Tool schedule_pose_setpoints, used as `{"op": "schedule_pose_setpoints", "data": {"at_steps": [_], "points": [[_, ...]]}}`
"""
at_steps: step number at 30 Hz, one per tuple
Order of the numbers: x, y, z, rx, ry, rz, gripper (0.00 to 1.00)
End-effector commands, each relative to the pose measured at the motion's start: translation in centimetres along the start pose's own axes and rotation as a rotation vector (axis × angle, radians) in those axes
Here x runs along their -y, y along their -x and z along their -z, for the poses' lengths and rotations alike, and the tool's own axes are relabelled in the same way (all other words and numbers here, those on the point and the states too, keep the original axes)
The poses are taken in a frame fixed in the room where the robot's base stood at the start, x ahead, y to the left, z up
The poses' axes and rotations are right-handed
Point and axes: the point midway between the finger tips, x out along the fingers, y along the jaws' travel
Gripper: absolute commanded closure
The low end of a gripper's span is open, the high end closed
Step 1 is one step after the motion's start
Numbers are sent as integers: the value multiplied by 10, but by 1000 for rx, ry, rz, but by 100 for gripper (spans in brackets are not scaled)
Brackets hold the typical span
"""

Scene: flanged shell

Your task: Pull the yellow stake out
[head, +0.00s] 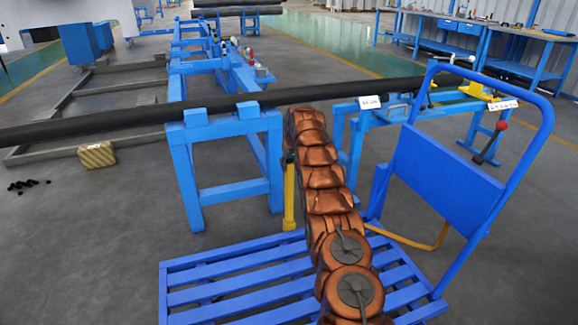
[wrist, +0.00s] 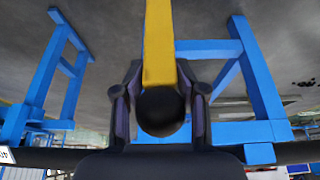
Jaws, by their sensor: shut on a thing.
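The yellow stake (head: 289,198) stands upright at the far edge of the blue slatted cart (head: 228,272) in the head view, just left of my brown arm. Its lower end meets the cart's rim; I cannot tell how deep it sits. In the wrist view the stake (wrist: 158,45) runs up from a round black knob (wrist: 161,111). My gripper (wrist: 160,98) is shut around the stake's knobbed end, one dark finger on each side. In the head view my arm mostly hides the gripper.
A long dark pipe (head: 60,131) lies across blue stands (head: 228,190) just behind the stake. The cart's tall blue handle frame (head: 520,150) rises at right. A yellow striped block (head: 97,155) and small black pieces (head: 24,186) lie on the floor at left. Open floor lies at front left.

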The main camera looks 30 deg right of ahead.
Motion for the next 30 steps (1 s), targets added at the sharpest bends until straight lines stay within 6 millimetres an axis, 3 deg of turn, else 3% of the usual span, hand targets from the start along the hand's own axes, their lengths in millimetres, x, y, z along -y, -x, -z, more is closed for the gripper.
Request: {"op": "schedule_pose_setpoints", "data": {"at_steps": [30], "points": [[0, 38, 16, -3, 1, 0, 100]]}}
